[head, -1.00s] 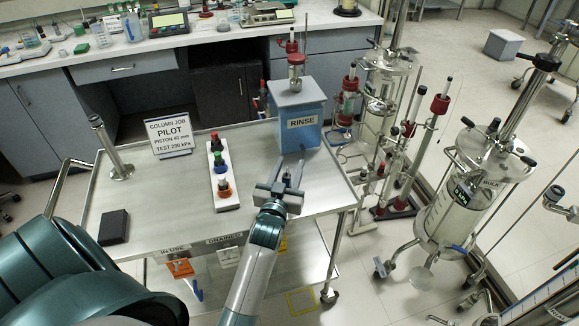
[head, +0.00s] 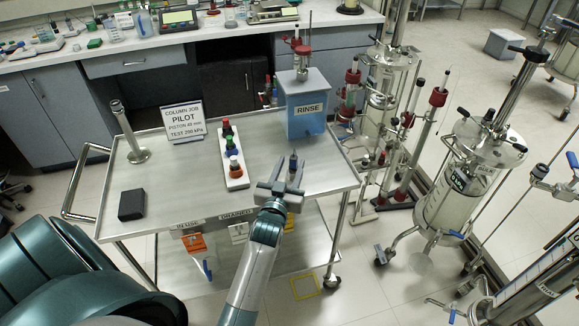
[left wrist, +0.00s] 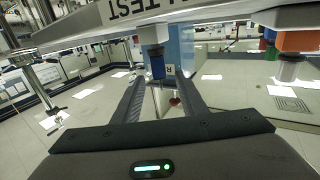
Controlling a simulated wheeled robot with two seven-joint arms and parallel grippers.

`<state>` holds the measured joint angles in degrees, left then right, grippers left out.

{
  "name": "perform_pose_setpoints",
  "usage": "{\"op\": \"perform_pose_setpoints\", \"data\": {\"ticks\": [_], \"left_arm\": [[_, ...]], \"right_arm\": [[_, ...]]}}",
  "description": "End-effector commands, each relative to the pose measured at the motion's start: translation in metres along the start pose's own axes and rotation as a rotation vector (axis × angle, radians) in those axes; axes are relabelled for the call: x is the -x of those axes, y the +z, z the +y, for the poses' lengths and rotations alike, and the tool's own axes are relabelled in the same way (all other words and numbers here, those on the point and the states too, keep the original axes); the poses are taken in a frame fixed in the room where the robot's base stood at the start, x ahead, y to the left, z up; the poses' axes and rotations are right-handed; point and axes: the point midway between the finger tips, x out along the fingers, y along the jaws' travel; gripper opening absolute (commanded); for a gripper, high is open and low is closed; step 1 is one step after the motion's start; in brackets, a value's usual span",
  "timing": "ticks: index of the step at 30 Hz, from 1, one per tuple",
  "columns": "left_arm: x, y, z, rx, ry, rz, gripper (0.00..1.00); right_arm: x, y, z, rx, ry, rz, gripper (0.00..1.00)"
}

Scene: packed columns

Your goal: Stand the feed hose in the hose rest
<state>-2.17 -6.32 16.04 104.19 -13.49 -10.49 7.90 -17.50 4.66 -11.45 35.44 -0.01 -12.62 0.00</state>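My left gripper (head: 286,180) is over the front right of the steel trolley top (head: 215,205). Its two fingers are apart. A steel post on a round flange (head: 128,132), possibly the hose rest, stands at the trolley's far left. My right gripper is not in view.
A white rack (head: 236,178) with coloured caps stands left of my gripper. The blue RINSE box (head: 307,106) is behind it. A PILOT sign (head: 184,122) and black block (head: 131,204) are farther left. Glass columns (head: 458,190) stand right. The trolley's front middle is clear.

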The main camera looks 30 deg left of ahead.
Motion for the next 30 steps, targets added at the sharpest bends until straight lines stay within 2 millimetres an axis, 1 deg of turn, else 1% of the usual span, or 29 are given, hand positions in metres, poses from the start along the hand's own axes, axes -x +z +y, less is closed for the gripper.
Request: {"op": "perform_pose_setpoints", "data": {"ticks": [5,15,30], "left_arm": [[-0.001,0.0,0.0,0.0,0.001,0.001,0.39],[-0.001,0.0,0.0,-0.001,0.001,0.0,0.39],[-0.001,0.0,0.0,-0.001,0.001,0.0,0.39]], "right_arm": [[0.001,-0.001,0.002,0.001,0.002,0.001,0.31],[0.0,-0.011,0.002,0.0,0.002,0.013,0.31],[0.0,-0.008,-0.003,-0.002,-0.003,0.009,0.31]]}}
